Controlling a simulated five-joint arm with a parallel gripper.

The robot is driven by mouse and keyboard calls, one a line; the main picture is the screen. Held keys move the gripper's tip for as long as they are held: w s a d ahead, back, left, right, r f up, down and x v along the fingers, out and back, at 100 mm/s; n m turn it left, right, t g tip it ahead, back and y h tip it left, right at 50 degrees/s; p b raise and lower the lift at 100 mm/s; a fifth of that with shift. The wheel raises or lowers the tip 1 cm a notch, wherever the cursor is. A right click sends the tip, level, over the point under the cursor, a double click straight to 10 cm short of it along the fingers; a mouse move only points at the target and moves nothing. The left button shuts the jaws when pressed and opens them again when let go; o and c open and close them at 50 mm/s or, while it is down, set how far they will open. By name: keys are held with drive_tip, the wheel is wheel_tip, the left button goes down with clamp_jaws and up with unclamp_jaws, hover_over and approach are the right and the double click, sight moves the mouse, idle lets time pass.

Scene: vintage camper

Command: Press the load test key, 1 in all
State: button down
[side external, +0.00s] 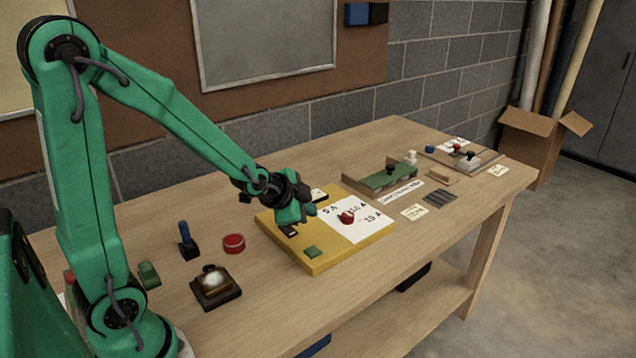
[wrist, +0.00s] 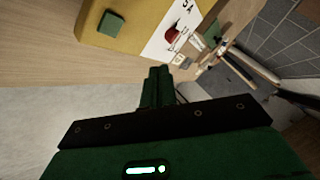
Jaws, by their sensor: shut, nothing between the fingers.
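A yellow board (side external: 335,258) lies on the bench with a white ampere scale (side external: 357,226) and a red pointer knob (side external: 346,217). A square green key (side external: 313,252) sits near its front corner. The board (wrist: 148,12), green key (wrist: 110,22) and red knob (wrist: 173,35) also show in the wrist view. I read no load test label, so I cannot tell for sure that the green key is that key. My gripper (side external: 300,222) is shut and empty, over the board's left part, behind the green key in the side view. In the wrist view its fingertips (wrist: 158,71) show apart from the green key.
Left of the board stand a blue-handled switch (side external: 187,242), a red round button (side external: 234,243) and a lamp on a dark base (side external: 213,284). A green block in a wooden tray (side external: 387,181) and several small parts lie to the right. The bench front is clear.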

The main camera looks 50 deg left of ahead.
sight(309, 253)
drive_tip(key=shift+f, duration=0.15)
drive_tip(key=shift+f, duration=4.2)
drive_tip(key=shift+f, duration=0.2)
drive_tip(key=shift+f, duration=0.25)
drive_tip(key=shift+f, duration=0.35)
drive_tip(key=shift+r, duration=0.8)
drive_tip(key=shift+r, duration=0.1)
drive_tip(key=shift+r, duration=2.4)
